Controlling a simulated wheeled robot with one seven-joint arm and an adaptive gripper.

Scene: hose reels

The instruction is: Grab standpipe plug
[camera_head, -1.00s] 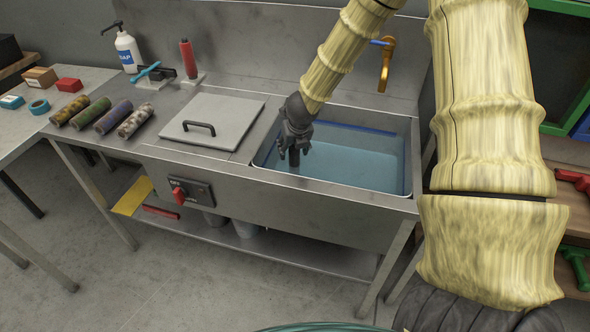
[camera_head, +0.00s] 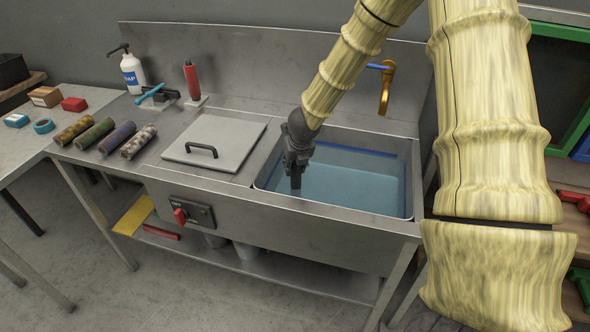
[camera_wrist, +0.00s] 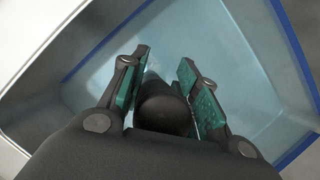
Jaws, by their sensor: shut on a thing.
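The standpipe plug (camera_head: 296,183) is a dark upright tube in the left part of the water-filled sink basin (camera_head: 413,180). My gripper (camera_head: 297,168) reaches down over it and is shut on its upper part. In the wrist view the round dark top of the plug (camera_wrist: 163,112) sits between the two green-padded fingers of my gripper (camera_wrist: 164,75). The plug's lower end is hidden by my gripper and the basin's front rim, so I cannot tell whether it is seated in the drain.
A brass tap (camera_head: 386,88) stands behind the basin. A grey lid with a handle (camera_head: 214,143) lies left of it. Several patterned rolls (camera_head: 117,139), a soap bottle (camera_head: 132,75) and a red-handled tool (camera_head: 191,82) are farther left. A red switch (camera_head: 181,216) is on the front.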

